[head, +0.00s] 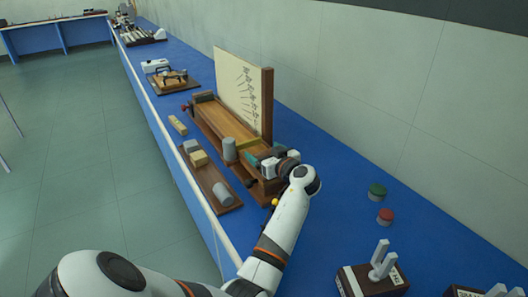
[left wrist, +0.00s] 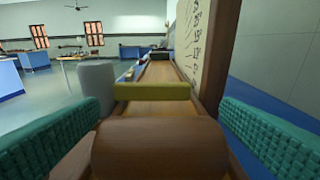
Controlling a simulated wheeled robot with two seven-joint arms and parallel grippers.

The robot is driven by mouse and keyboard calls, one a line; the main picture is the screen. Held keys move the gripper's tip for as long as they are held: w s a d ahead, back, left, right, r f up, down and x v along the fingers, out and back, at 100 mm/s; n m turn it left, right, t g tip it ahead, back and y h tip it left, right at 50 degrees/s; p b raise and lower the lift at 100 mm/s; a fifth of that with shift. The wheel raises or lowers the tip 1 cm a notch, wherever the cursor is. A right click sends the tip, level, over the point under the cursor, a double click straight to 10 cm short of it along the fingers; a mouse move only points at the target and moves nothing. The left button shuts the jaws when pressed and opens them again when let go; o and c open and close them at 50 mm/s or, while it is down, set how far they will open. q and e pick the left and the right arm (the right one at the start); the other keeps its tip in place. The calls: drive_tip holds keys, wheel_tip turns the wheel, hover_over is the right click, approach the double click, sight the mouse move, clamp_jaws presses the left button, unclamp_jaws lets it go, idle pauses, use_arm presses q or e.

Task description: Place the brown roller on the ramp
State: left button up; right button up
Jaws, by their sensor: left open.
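The brown roller (left wrist: 160,150) lies crosswise at the near end of the wooden ramp (left wrist: 160,75), just short of a yellow-green bar (left wrist: 152,91) across the track. My left gripper (left wrist: 160,125) is open, with a teal pad on each side of the roller. Whether the pads touch it is unclear. In the head view the ramp (head: 220,120) stands on the blue bench, and my left gripper (head: 259,158) is at its near end. The roller cannot be made out there, behind my gripper and wrist. My right gripper is not in view.
A grey cylinder (head: 229,149) stands upright beside the ramp. A wooden tray (head: 211,178) on the left holds another grey cylinder and blocks. A marked board (head: 238,85) rises along the ramp's right side. Green (head: 377,190) and red (head: 385,215) round pieces lie right of my arm.

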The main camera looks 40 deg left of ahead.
use_arm(q)
drive_tip(key=v, duration=1.1)
drive_tip(key=shift+d+b, duration=0.15)
drive_tip(key=shift+b, duration=0.2)
drive_tip(key=shift+s, duration=0.1)
